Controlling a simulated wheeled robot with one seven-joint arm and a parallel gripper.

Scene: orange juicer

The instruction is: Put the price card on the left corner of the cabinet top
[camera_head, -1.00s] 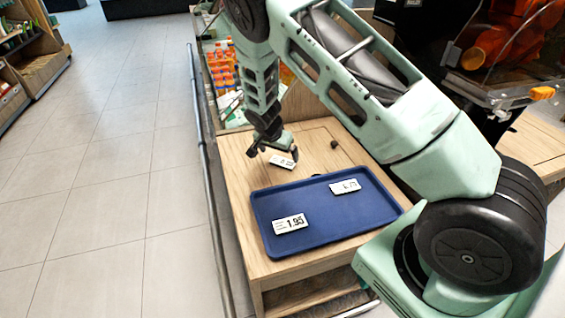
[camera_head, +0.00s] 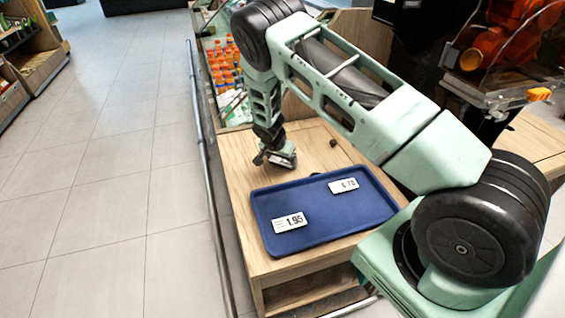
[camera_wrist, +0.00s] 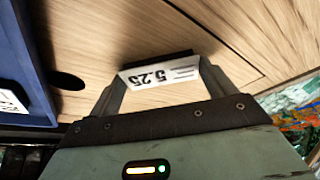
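A white price card reading 5.25 (camera_wrist: 158,75) sits between the two fingertips of my gripper (camera_wrist: 160,82) in the wrist view. The fingers are closed in on its two ends. In the head view my gripper (camera_head: 278,158) is low over the far left part of the wooden cabinet top (camera_head: 238,178), behind the blue tray. The card is mostly hidden by the gripper there. I cannot tell whether the card touches the wood.
A blue tray (camera_head: 325,218) lies on the cabinet top with two other price cards, one reading 1.95 (camera_head: 290,222) and another (camera_head: 344,185) at its back. A dark round spot (camera_head: 333,142) is on the wood. A metal rail (camera_head: 207,165) runs along the left side.

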